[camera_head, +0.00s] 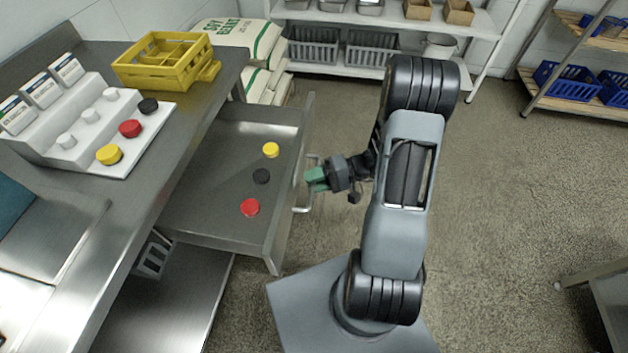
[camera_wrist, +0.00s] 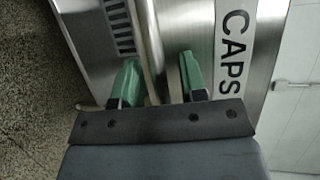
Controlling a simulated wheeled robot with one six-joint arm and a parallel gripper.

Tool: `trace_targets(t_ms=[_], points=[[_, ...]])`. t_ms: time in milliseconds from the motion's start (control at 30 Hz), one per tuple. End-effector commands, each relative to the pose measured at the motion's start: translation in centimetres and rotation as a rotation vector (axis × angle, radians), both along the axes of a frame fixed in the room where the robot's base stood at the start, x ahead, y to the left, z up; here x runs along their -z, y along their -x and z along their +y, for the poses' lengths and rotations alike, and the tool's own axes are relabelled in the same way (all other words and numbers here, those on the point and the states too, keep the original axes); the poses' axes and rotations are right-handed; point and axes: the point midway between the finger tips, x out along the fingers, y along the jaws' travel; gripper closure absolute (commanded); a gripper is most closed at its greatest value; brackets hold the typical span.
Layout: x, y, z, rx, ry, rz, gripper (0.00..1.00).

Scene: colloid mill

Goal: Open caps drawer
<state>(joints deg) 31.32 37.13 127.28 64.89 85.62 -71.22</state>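The caps drawer (camera_head: 215,225) stands pulled well out from the steel bench in the head view. A yellow, a black and a red cap lie inside it. Its front carries a bar handle (camera_head: 303,208). In the wrist view the drawer front (camera_wrist: 200,25) shows a white CAPS label (camera_wrist: 233,50), and the handle bar (camera_wrist: 148,40) runs down between my fingers. My gripper (camera_head: 316,180) is at the handle; it also shows in the wrist view (camera_wrist: 160,82). Its green fingers are apart on either side of the bar, with gaps visible. Contact with the bar is hard to tell.
On the bench are a yellow crate (camera_head: 165,62) and a white stand (camera_head: 100,125) with several caps. White sacks (camera_head: 250,45) and a shelf with grey baskets (camera_head: 372,50) stand behind. The floor (camera_head: 500,200) right of my arm is clear.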

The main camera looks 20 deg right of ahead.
Motion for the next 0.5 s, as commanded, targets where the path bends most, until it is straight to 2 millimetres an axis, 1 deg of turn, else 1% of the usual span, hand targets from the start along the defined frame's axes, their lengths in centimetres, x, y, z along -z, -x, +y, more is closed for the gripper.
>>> trace_targets(t_ms=[167, 500], points=[[-0.4, 0.2, -2.0, 0.005, 0.001, -0.002, 0.61], [-1.7, 1.2, -8.7, 0.004, 0.002, -0.002, 0.61]])
